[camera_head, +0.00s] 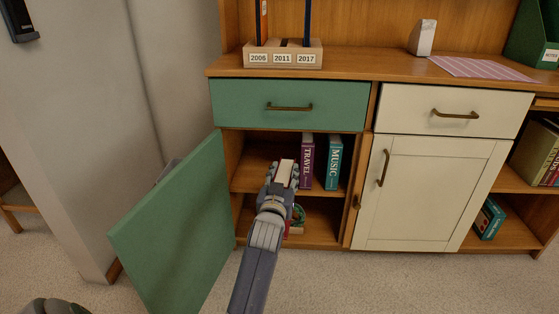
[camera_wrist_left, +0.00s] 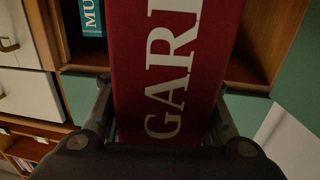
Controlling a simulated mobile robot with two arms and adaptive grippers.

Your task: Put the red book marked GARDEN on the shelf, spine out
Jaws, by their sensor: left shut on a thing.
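My left gripper (camera_head: 281,180) is shut on the red book marked GARDEN (camera_wrist_left: 168,65). In the left wrist view the red spine with large white letters faces back toward my wrist; the last letters run out of the frame. In the head view only a pale edge of the book (camera_head: 285,171) shows between the fingers. It is in front of the open cabinet's upper shelf (camera_head: 252,180), left of the purple TRAVEL book (camera_head: 307,162) and the teal MUSIC book (camera_head: 333,163). Whether it touches the shelf I cannot tell. My right gripper is not in view.
The green cabinet door (camera_head: 180,235) stands open at the left. A cream door (camera_head: 428,190) is closed on the right. A partly hidden red and green item (camera_head: 297,217) is on the lower shelf. A green drawer (camera_head: 290,103) is closed above the opening.

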